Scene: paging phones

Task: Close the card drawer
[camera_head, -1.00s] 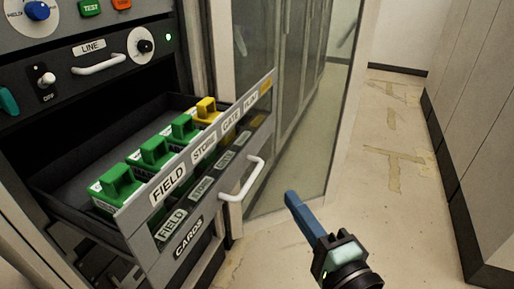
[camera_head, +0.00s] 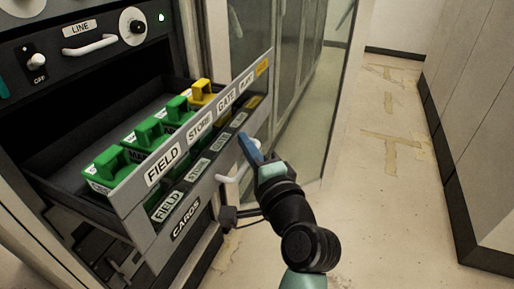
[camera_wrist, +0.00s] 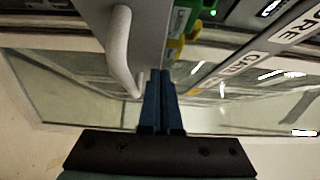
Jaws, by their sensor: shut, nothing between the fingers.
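The card drawer (camera_head: 140,232) is pulled out of the rack, its grey front facing right and carrying a white handle. It holds several green cards (camera_head: 106,166) and a yellow card (camera_head: 201,93) at the far end. My gripper (camera_head: 246,146) is shut and empty. In the head view it overlaps the drawer front beside the handle and hides part of the handle. In the wrist view, the blue fingers (camera_wrist: 158,95) point at the drawer front, just right of the white handle (camera_wrist: 121,50). I cannot tell whether they touch the front.
The rack panel (camera_head: 100,62) above has a LINE label, a white handle, a knob and a switch. A glass cabinet door (camera_head: 320,125) stands open behind the drawer. The floor (camera_head: 375,215) to the right is clear, up to a pale wall of cabinets (camera_head: 480,110).

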